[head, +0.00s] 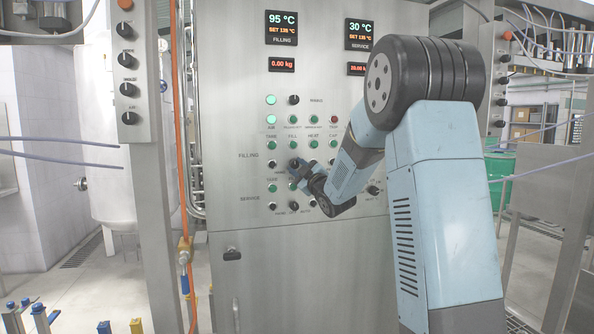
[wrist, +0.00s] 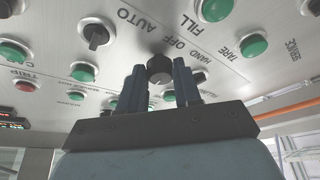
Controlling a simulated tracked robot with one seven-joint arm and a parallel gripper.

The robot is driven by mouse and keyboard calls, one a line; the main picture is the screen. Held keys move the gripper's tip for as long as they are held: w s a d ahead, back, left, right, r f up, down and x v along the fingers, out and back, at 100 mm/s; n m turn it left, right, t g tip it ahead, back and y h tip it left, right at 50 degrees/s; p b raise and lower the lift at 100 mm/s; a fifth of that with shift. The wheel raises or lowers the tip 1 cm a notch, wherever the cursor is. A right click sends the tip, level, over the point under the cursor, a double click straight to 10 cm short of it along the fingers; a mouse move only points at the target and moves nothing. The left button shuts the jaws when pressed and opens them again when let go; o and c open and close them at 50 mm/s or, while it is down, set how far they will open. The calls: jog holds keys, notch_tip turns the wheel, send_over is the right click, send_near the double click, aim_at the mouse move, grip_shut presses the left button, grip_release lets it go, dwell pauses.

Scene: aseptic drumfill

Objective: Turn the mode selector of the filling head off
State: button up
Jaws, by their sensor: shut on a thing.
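The mode selector (wrist: 160,70) is a round black knob on the steel panel, with the words HAND, OFF and AUTO around it in the wrist view. My gripper (wrist: 159,76) has one dark finger on each side of this knob and is shut on it. A small light mark shows at the knob's lower edge, but I cannot tell which word it points to. In the head view my gripper (head: 298,170) is at the panel's FILLING rows, and the arm hides part of the knob.
The control panel (head: 237,110) has several green buttons and other black selectors, such as the one (wrist: 96,36) near AUTO. Displays (head: 281,28) read 95 °C and 30 °C above. An orange hose (head: 180,130) runs down the panel's left side.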

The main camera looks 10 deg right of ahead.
jog(key=shift+a+n+y, duration=0.15)
jog(key=shift+n+y, duration=0.15)
jog(key=shift+n, duration=0.2)
jog(key=o, duration=1)
jog(key=shift+o, duration=0.2)
jog(key=shift+s, duration=0.1)
jog(key=v, duration=1.3)
jog(key=shift+s+d, duration=0.2)
jog(key=shift+s, duration=0.1)
jog(key=shift+r, duration=0.1)
